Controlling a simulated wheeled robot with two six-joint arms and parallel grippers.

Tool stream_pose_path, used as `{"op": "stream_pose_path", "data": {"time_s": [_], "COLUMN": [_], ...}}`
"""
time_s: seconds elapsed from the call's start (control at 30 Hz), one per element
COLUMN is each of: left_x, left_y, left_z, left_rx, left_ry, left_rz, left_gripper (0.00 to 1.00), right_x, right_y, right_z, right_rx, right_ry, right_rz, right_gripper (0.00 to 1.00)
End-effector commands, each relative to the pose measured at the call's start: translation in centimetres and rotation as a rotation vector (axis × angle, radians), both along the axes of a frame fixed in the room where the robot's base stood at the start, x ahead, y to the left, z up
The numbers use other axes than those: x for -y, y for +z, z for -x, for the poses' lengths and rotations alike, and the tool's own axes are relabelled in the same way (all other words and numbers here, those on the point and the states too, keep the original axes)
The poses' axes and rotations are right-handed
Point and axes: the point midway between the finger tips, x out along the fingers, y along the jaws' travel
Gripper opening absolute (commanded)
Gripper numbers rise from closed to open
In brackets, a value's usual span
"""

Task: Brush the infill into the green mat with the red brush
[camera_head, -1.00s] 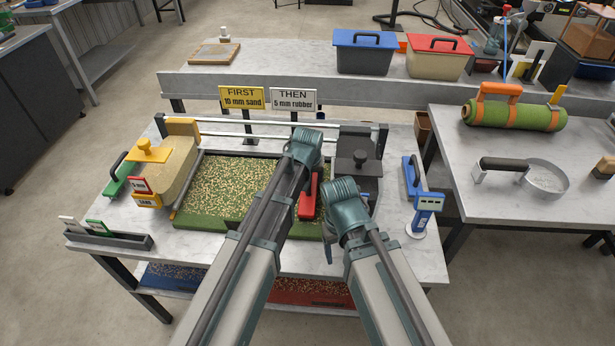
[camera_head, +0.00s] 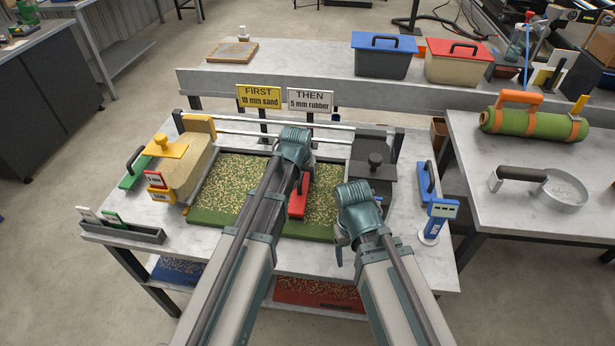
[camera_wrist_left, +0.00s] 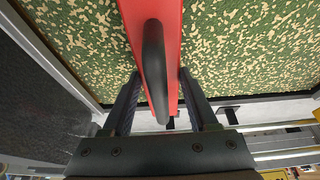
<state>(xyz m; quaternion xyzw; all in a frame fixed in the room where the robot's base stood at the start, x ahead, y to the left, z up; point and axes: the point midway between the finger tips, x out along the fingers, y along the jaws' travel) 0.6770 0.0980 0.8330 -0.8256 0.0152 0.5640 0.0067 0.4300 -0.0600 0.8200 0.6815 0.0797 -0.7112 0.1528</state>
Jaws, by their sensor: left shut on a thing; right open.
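The green mat (camera_head: 218,217) lies in a frame on the near table, with pale infill specks scattered over it and green showing between them. The red brush (camera_head: 297,205) rests on the mat, right of its middle; its black handle (camera_wrist_left: 153,60) shows in the left wrist view. My left gripper (camera_wrist_left: 160,75) is shut on this handle, a finger on each side. My right gripper (camera_head: 341,247) is open and empty near the mat's front right corner.
A sand hopper (camera_head: 180,172) stands left of the mat and a dark hopper (camera_head: 372,180) right of it, on rails. A blue tool (camera_head: 437,212) stands on the right edge. FIRST (camera_head: 259,97) and THEN (camera_head: 311,98) signs stand behind.

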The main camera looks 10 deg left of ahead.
Motion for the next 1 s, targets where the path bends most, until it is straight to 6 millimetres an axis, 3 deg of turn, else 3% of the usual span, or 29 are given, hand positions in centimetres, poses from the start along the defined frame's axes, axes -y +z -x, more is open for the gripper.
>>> {"op": "stream_pose_path", "data": {"time_s": [0.27, 1.0], "left_x": [0.2, 6.4], "left_y": [0.0, 0.0], "left_z": [0.0, 0.2], "left_rx": [0.000, 0.000], "left_ry": [-0.001, -0.001], "left_rz": [0.000, 0.001], "left_gripper": [0.00, 0.00], "right_x": [0.0, 0.0], "right_y": [0.0, 0.0], "right_z": [0.0, 0.0], "right_rx": [0.000, 0.000], "right_ry": [0.000, 0.000], "right_rz": [0.000, 0.000], "right_gripper": [0.71, 0.71]}}
